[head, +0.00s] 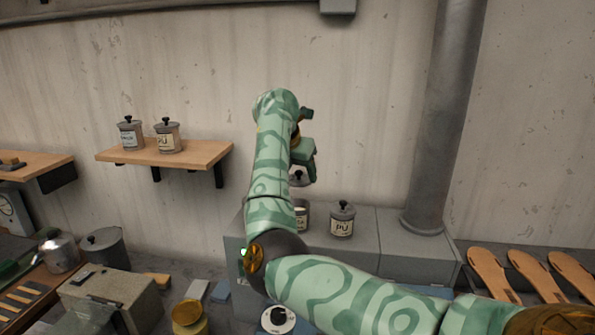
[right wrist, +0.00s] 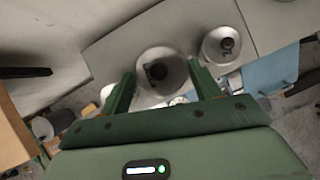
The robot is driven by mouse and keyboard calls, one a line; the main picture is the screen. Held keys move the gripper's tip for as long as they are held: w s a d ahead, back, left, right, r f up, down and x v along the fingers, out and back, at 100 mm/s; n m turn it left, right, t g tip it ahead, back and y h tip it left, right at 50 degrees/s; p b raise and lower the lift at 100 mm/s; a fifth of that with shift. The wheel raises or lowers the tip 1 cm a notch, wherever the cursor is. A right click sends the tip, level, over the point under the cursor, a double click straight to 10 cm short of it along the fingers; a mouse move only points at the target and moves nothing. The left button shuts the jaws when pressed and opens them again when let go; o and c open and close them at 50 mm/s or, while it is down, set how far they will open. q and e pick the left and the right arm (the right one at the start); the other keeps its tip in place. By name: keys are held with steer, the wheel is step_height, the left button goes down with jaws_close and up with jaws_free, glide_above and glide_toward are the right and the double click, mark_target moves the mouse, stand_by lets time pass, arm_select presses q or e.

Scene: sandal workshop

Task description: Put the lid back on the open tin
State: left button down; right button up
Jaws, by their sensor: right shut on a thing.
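My right gripper (head: 304,171) points down above a grey cabinet, at the end of my green patterned arm. It is shut on a grey round lid (head: 298,180) with a dark knob. In the right wrist view the lid (right wrist: 172,82) shows between the two green fingers. The open tin (head: 302,216), with a pale label, stands on the cabinet below the held lid, with a gap between them. My arm partly hides this tin. My left gripper is not in view.
A lidded tin (head: 342,221) labelled PU stands close to the right of the open tin on the cabinet (head: 390,240). A wall shelf (head: 195,155) at left carries two lidded tins. A pipe (head: 445,120) rises at right. Sandal soles (head: 495,275) lie at far right.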

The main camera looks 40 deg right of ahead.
mark_target(293, 183)
steer(key=shift+a+r, duration=0.1)
steer(key=shift+a, duration=0.1)
steer(key=shift+d+f+b, duration=0.25)
steer(key=shift+f+b, duration=0.4)
steer(key=shift+f, duration=0.2)
step_height(293, 183, down, 4)
steer(key=b, duration=0.3)
steer(key=shift+w+a+r, duration=0.1)
steer(key=shift+a+r, duration=0.05)
steer(key=shift+r, duration=0.1)
arm_select(q)
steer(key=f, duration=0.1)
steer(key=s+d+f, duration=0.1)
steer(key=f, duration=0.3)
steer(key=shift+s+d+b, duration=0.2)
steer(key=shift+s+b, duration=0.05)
steer(key=shift+b, duration=0.1)
arm_select(e)
steer(key=shift+f, duration=0.6)
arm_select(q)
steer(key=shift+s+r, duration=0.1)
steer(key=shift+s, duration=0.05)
arm_select(e)
steer(key=shift+r, duration=0.1)
steer(key=shift+f, duration=0.2)
steer(key=o, duration=1.3)
